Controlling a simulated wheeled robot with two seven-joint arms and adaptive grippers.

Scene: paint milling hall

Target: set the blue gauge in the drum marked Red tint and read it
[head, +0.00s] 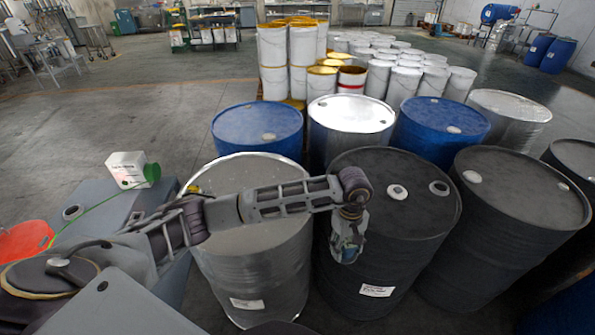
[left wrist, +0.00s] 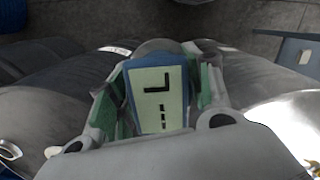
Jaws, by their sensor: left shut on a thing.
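My left gripper (head: 347,250) is shut on the blue gauge (head: 346,238), in front of the upper left side of a dark drum (head: 410,225) in the head view. In the left wrist view the blue gauge (left wrist: 159,95) sits between the fingers, its pale green display facing the camera. The display bears a dark hooked mark and short dashes; I cannot read a value. The dark drum has a white label (head: 377,290), and the silver drum (head: 265,255) left of it has another (head: 247,304). Their words are too small to read. My right gripper is out of view.
A second dark drum (head: 520,210) stands at the right, with blue drums (head: 257,128) and silver drums behind. White pails (head: 405,82) fill the area further back.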

